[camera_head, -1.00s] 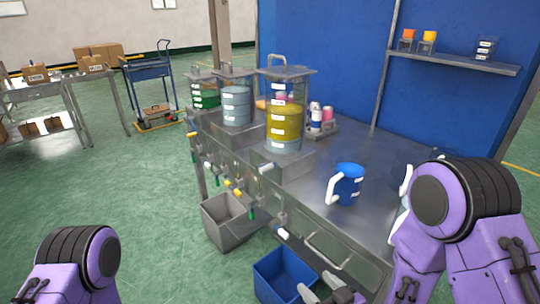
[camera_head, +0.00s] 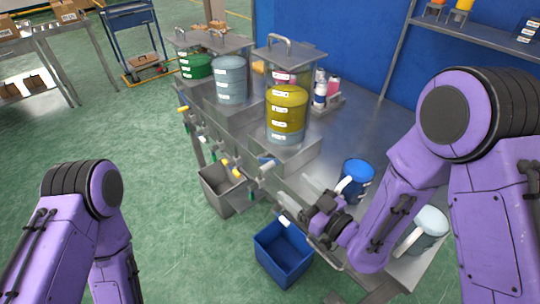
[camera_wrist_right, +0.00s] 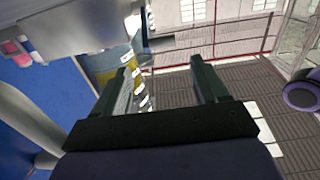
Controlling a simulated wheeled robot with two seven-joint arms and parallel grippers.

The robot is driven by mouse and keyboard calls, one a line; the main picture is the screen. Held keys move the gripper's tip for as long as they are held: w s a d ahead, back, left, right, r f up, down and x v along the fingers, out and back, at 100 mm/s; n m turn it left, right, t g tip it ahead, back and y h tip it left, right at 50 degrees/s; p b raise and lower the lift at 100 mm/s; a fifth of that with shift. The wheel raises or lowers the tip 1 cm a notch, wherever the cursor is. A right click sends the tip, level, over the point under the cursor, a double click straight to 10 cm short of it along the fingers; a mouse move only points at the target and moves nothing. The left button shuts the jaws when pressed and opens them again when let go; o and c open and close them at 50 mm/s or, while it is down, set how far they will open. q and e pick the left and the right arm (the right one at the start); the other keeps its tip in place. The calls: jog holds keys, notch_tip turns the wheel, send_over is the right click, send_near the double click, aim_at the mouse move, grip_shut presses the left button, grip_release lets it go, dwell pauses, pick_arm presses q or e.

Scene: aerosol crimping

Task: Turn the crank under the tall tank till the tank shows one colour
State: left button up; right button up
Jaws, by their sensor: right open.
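The tall tank (camera_head: 286,105) stands on the metal bench with a handled lid. It shows a yellow layer above a grey-blue layer.
Two other tanks, grey-blue (camera_head: 231,80) and green (camera_head: 196,67), stand to the left. A blue jug (camera_head: 357,172) and a pale jug (camera_head: 430,222) are near my right arm. A grey bin (camera_head: 222,190) and blue bin (camera_head: 283,253) sit below the bench front.

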aim_at(270, 168)
jog(key=p+x, duration=0.3)
jog(key=x, duration=0.6)
jog(key=shift+a+r, duration=0.15)
jog(key=shift+a, duration=0.05)
jog(key=shift+w+a, duration=0.1)
jog(key=shift+a, duration=0.05)
jog(key=shift+c, duration=0.3)
jog(key=c, duration=1.2)
jog(key=shift+f, duration=0.2)
jog(key=shift+c, duration=0.2)
